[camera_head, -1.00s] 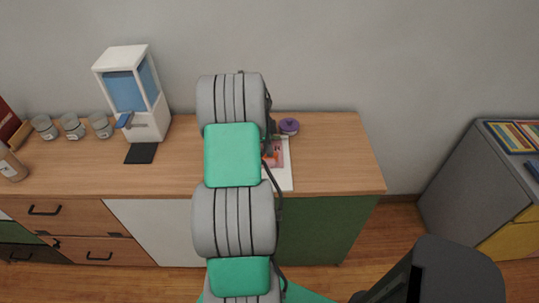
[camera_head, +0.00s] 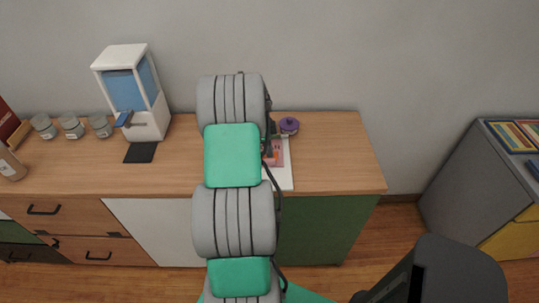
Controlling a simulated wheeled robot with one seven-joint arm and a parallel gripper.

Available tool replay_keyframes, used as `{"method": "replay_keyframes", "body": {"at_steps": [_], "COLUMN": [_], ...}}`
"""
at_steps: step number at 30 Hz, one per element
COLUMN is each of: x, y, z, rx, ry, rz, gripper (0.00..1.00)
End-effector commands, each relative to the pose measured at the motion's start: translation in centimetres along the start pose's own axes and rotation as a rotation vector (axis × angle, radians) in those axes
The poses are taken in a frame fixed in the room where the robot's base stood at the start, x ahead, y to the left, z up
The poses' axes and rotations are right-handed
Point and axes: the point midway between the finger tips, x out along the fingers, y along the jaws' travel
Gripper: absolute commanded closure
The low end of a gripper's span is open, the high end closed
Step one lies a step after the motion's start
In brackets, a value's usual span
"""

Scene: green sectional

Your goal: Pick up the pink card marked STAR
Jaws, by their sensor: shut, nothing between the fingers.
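A pink card (camera_head: 279,152) lies on a white sheet or board (camera_head: 284,180) at the right part of the wooden counter. Its left part is hidden behind my arm, and I cannot read any marking on it. My gripper (camera_head: 269,147) is mostly hidden behind my arm; only a dark piece of it shows at the card's left edge. It is shut and holds nothing. I cannot tell whether it touches the card.
A purple-lidded item (camera_head: 289,126) stands just behind the card. A white and blue dispenser (camera_head: 134,92), several glass jars (camera_head: 72,126) and a bottle (camera_head: 11,164) stand left on the counter (camera_head: 335,160). The counter's right end is clear. A grey cabinet (camera_head: 475,185) stands farther right.

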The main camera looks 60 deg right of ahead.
Motion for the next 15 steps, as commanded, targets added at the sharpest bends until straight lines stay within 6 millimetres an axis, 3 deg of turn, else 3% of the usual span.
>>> {"method": "replay_keyframes", "body": {"at_steps": [15], "x": [0.44], "y": [-0.01], "z": [0.09], "rx": [0.000], "ry": [0.000], "rz": [0.000], "gripper": [1.00]}}
